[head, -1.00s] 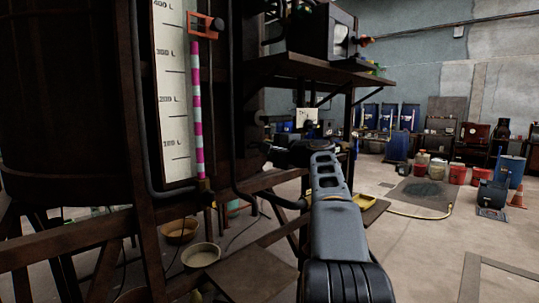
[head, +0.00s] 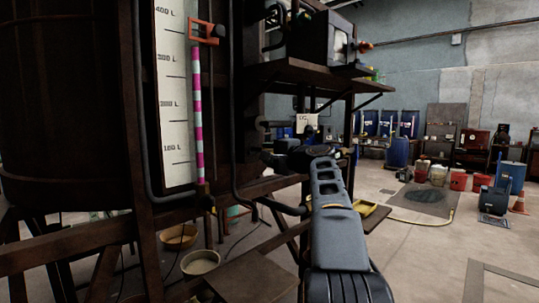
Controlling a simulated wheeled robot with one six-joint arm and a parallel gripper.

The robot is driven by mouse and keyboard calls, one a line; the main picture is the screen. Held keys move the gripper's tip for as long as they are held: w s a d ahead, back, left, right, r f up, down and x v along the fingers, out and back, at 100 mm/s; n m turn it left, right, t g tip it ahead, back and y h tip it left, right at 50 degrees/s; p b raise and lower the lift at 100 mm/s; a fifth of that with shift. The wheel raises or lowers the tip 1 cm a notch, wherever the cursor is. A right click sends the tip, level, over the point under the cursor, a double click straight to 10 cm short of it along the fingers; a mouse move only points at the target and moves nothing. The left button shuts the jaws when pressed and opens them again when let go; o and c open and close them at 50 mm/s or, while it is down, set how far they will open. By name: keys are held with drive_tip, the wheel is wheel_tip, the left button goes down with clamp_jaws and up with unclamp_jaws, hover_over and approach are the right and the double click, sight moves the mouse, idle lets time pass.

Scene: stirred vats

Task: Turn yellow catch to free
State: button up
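My arm (head: 340,235) reaches up from the bottom of the picture toward the dark frame of the vat stand. Its far end, where my gripper (head: 290,158) is, shows as a dark shape against dark pipes and fittings, below a small pale plate (head: 306,124). I cannot tell whether its fingers are open or shut, or whether they touch anything. I cannot clearly pick out the yellow catch. A tiny yellow spot (head: 309,199) shows beside my arm, too small to identify.
A large dark vat (head: 65,100) stands at left beside a litre scale (head: 172,95) with an orange clamp (head: 207,31). A shelf (head: 310,74) juts out above my arm. A yellow tray (head: 369,208) lies right of the arm. Open floor (head: 420,255) lies at right.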

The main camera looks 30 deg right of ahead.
drive_tip(key=s+d+b, duration=0.1)
drive_tip(key=s+d, duration=0.1)
drive_tip(key=s, duration=1.1)
drive_tip(key=shift+s+d+b, duration=0.25)
drive_tip(key=shift+s+b, duration=0.1)
wheel_tip(320, 180, down, 14)
drive_tip(key=g+h+p, duration=0.2)
drive_tip(key=g+h, duration=0.1)
drive_tip(key=g, duration=0.3)
drive_tip(key=s+a+f+n+g+p, duration=0.2)
drive_tip(key=a+f+n+g+p, duration=0.2)
drive_tip(key=a+f, duration=0.35)
drive_tip(key=s+a+n+g+p, duration=0.2)
drive_tip(key=s+a+n+p, duration=0.2)
drive_tip(key=a, duration=0.6)
drive_tip(key=s+a+n+g+p, duration=0.2)
drive_tip(key=s+a+n+p, duration=0.3)
drive_tip(key=a+n, duration=0.3)
drive_tip(key=a+f+p, duration=0.1)
drive_tip(key=a, duration=0.1)
drive_tip(key=shift+a+p, duration=0.3)
